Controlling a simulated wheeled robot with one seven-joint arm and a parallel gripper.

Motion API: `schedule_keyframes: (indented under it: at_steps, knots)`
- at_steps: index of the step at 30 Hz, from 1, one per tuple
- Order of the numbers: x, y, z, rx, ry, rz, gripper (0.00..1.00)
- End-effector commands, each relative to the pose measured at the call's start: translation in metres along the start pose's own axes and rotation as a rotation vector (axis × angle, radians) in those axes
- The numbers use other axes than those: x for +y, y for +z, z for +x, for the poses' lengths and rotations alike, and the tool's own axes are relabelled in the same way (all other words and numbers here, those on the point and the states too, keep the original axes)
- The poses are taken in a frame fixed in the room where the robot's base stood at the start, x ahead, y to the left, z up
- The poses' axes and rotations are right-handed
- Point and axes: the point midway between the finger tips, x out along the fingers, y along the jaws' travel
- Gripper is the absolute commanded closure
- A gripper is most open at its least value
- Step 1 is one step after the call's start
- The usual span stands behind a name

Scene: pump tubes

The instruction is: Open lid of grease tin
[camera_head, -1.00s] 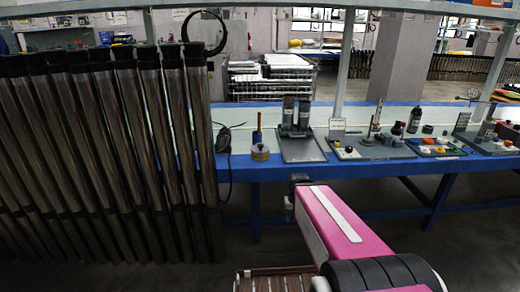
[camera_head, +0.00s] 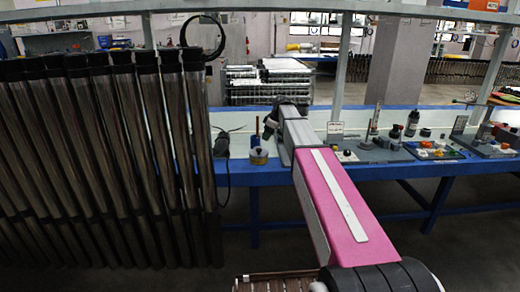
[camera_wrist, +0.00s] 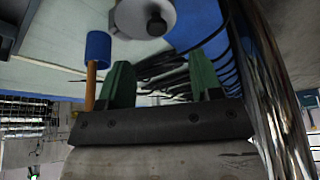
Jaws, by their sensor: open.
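The grease tin (camera_head: 259,157) stands on the blue bench, left of my arm in the head view. It has a yellowish body. In the wrist view its round pale lid (camera_wrist: 135,22) with a dark knob shows at the top edge, partly cut off. My gripper (camera_wrist: 160,78) is open with its two green fingers apart and nothing between them. The lid lies beyond the fingers, not touching them. In the head view my gripper (camera_head: 268,128) is small and dark, just above and right of the tin.
Black cables (camera_head: 222,140) hang at the bench's left. Tall dark tubes (camera_head: 110,160) fill the left side. Trays of small parts (camera_head: 375,150) lie to the right on the blue bench (camera_head: 400,170).

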Motion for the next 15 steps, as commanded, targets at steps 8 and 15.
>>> schedule_keyframes:
  at_steps: [8,15]
  knots:
    - [0.007,-0.011,0.005,0.013,-0.004,-0.046,0.41]
    - [0.007,-0.011,0.047,0.012,-0.005,-0.044,0.41]
